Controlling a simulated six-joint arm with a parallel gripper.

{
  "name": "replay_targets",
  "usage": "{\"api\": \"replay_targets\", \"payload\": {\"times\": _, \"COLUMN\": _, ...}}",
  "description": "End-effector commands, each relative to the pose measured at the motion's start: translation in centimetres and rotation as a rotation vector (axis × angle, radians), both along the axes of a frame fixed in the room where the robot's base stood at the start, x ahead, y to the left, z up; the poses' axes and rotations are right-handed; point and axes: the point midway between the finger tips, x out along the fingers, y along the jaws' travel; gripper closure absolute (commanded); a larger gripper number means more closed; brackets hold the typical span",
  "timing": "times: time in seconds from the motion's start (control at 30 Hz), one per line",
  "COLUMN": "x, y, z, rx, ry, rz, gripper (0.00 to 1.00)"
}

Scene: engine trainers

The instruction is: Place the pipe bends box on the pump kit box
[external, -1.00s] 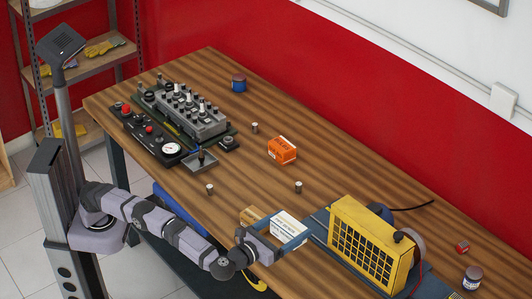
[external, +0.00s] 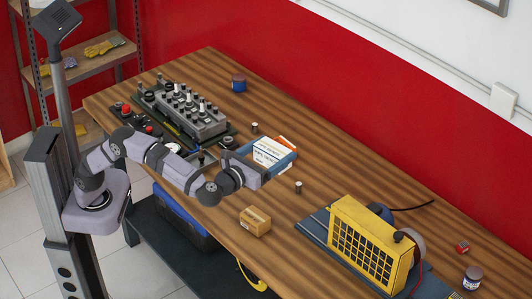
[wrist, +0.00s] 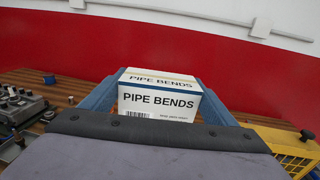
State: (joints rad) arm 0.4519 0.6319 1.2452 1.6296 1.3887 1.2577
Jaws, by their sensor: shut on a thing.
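The pipe bends box (wrist: 160,101) is white with a blue band and black lettering. It sits between the two blue fingers of my gripper (external: 272,154), which is shut on it. In the external view the white box (external: 271,151) covers most of an orange box (external: 288,142), of which only a sliver shows. I cannot tell whether the two touch or how high the white box is above it. A brown cardboard box (external: 255,221) stands on the table near the front edge. No pump kit label is readable on either box.
An engine trainer (external: 188,112) stands at the left of the wooden table (external: 340,180). A yellow caged unit (external: 368,240) stands at the right. Small dark-and-metal posts (external: 298,187) stand near the held box. A blue tin (external: 239,83) is at the back.

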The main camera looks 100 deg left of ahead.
Motion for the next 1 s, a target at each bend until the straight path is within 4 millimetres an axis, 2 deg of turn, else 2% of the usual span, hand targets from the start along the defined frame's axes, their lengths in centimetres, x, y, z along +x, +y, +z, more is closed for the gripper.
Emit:
{"api": "replay_targets", "payload": {"times": 0.17, "x": -1.9, "y": 1.1, "z": -2.7, "rx": 0.002, "ry": 0.005, "rz": -0.025, "gripper": 0.46}}
{"api": "replay_targets", "payload": {"times": 0.5, "x": -4.9, "y": 2.1, "z": -10.4, "rx": 0.004, "ry": 0.005, "rz": -0.094, "gripper": 0.46}}
{"api": "replay_targets", "payload": {"times": 0.7, "x": -5.7, "y": 2.2, "z": -12.5, "rx": 0.002, "ry": 0.001, "rz": -0.122, "gripper": 0.46}}
{"api": "replay_targets", "payload": {"times": 1.0, "x": -5.5, "y": 1.9, "z": -13.5, "rx": 0.003, "ry": 0.003, "rz": -0.144, "gripper": 0.46}}
